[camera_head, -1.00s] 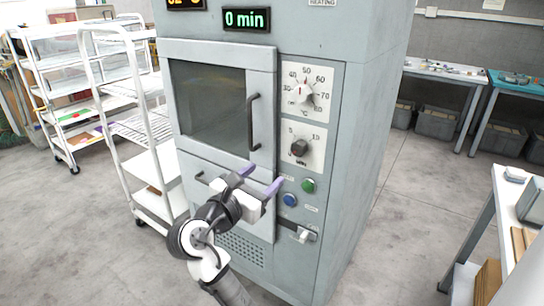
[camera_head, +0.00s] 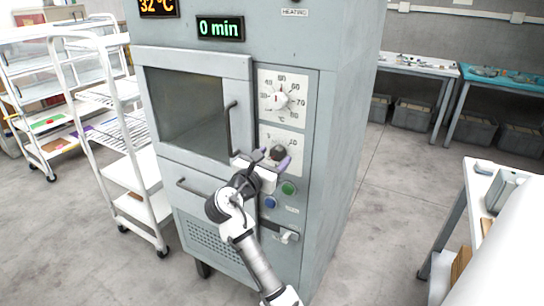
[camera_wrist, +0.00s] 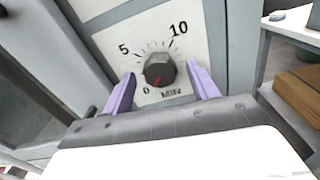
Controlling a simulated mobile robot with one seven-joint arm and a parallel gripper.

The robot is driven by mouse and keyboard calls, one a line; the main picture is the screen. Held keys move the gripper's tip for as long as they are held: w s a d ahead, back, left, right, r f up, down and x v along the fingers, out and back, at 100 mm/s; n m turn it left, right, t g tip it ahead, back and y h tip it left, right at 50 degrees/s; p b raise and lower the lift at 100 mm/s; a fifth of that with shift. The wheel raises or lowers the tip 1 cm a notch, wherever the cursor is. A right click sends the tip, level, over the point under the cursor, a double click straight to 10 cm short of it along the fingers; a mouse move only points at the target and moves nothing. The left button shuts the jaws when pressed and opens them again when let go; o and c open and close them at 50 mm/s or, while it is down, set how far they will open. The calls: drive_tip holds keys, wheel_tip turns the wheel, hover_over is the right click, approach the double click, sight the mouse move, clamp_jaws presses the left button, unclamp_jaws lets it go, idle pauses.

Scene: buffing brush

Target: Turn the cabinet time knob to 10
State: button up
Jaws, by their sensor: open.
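The time knob (camera_wrist: 160,71) is a dark grey dial on a white plate (camera_wrist: 110,45) marked 0, 5, 10 and MIN. Its red mark points down and left, near the 0. In the head view the time knob (camera_head: 277,153) sits below the temperature dial (camera_head: 279,99) on the grey cabinet (camera_head: 335,140). My gripper (camera_head: 270,158) is open in front of the plate. In the wrist view the purple fingers of my gripper (camera_wrist: 160,88) stand left and right of the knob, with visible gaps. The display (camera_head: 220,28) reads 0 min.
A vertical door handle (camera_head: 232,128) is just left of my gripper. Green (camera_head: 288,188) and blue (camera_head: 270,202) buttons lie below it. A white rack cart (camera_head: 125,150) stands left of the cabinet, and a table (camera_head: 480,190) is at right.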

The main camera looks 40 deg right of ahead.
drive_tip(key=c, duration=1)
drive_tip(key=shift+m, duration=0.3)
